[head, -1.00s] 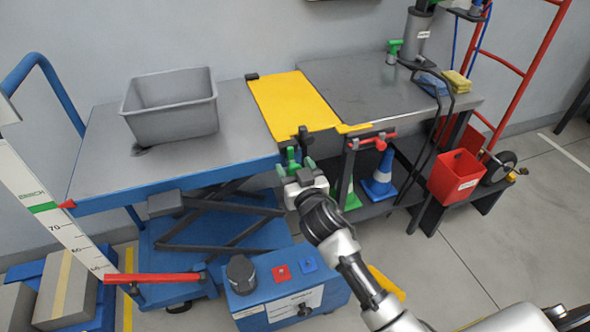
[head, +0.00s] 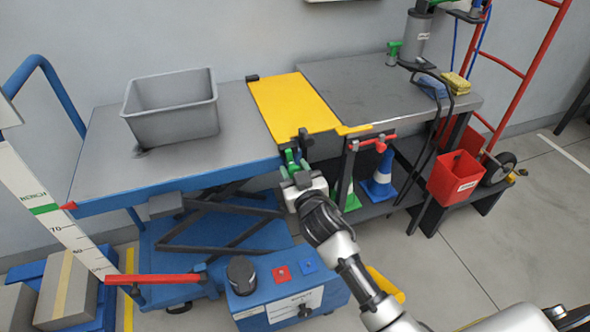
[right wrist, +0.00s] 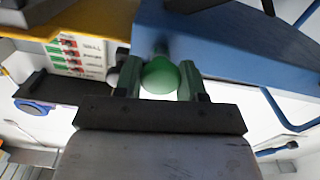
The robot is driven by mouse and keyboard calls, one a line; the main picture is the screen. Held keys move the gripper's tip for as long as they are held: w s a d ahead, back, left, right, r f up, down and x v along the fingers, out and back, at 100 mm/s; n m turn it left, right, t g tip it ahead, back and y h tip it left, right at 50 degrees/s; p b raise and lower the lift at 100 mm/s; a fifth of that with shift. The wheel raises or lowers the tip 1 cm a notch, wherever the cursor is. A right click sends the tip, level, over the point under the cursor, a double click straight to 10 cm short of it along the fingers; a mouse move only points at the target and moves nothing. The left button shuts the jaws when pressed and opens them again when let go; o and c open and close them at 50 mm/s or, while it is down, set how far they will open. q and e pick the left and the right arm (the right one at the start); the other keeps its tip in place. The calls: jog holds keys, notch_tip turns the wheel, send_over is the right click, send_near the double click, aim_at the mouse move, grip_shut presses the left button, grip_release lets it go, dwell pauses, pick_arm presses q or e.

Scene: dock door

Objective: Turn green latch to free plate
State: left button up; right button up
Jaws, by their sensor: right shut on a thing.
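The yellow plate (head: 294,104) lies flat across the gap between the blue lift table (head: 230,105) and the dark bench (head: 375,85). The green latch shows as a round green knob (right wrist: 160,76) in the right wrist view, below the plate's near edge. My right gripper (head: 293,167) is at the front edge of the lift table, its green-tipped fingers shut on the knob. In the right wrist view the fingers (right wrist: 160,82) stand on both sides of the knob. The rest of the latch is mostly hidden by the gripper. My left gripper is not in view.
A grey bin (head: 172,112) stands on the lift table. A red-handled lever (head: 372,142) sits right of my gripper under the bench edge. A blue control box (head: 285,285) is below on the floor. Cones stand on the lower shelf.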

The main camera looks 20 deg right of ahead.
jog(key=n+p, duration=0.1)
jog(key=n, duration=0.2)
jog(key=shift+a, duration=0.1)
jog(key=n, duration=0.4)
jog(key=shift+p, duration=0.4)
jog(key=n, duration=0.3)
jog(key=shift+a+f+n+p, duration=0.1)
jog(key=shift+n+p, duration=0.2)
jog(key=shift+n, duration=0.1)
jog(key=n, duration=0.4)
jog(key=shift+f, duration=0.1)
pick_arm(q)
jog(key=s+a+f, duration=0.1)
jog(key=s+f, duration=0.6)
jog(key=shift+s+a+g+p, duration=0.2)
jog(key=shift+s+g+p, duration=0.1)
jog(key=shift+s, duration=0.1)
pick_arm(e)
jog(key=shift+n, duration=0.8)
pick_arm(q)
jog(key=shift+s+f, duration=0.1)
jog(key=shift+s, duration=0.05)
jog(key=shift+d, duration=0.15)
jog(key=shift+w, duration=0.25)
pick_arm(e)
jog(key=o, duration=0.9)
